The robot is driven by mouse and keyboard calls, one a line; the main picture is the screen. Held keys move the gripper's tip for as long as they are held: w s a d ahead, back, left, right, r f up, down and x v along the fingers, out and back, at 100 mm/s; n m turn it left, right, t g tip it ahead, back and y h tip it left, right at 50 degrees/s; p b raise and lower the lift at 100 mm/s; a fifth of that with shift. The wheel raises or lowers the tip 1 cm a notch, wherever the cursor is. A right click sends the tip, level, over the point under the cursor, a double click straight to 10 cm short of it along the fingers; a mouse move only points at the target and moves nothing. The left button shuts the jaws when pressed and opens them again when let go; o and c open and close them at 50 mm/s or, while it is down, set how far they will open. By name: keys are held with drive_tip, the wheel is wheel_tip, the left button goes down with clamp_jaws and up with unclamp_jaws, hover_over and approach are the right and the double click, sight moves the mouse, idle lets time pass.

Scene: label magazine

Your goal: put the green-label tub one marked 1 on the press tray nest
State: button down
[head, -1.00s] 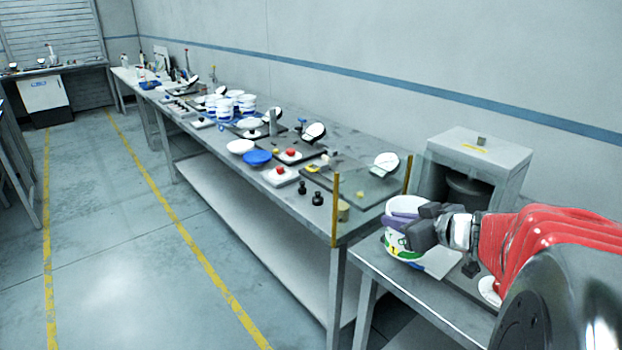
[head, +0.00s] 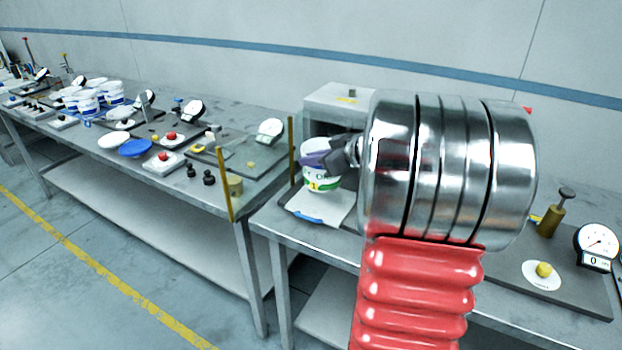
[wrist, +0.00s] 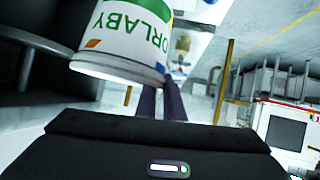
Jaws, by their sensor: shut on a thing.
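The green-label tub (head: 320,180), white with a green band and a yellow mark reading 1, is held upright in front of the grey press. My gripper (head: 318,160) is shut on its upper part. The tub also shows large and upside down in the wrist view (wrist: 125,45), with the fingers against it. The press (head: 335,98) is a grey box with a dark opening, partly behind my arm. A pale plate (head: 322,213), perhaps the press tray, lies below the tub. Any nest is hidden, and I cannot tell whether the tub touches the plate.
A long bench on the left carries blue-banded tubs (head: 90,100), a blue lid (head: 136,148), red buttons and dials. A clear guard with a yellow post (head: 224,185) stands at its near end. To the right are a dial gauge (head: 597,242) and a brass plunger (head: 550,222).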

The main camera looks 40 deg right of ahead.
sight(315, 178)
drive_tip(key=shift+f, duration=0.7)
wheel_tip(315, 178, down, 5)
drive_tip(key=shift+d, duration=0.15)
drive_tip(key=c, duration=1.9)
unclamp_jaws()
drive_tip(key=shift+o, duration=0.2)
drive_tip(key=shift+r, duration=0.1)
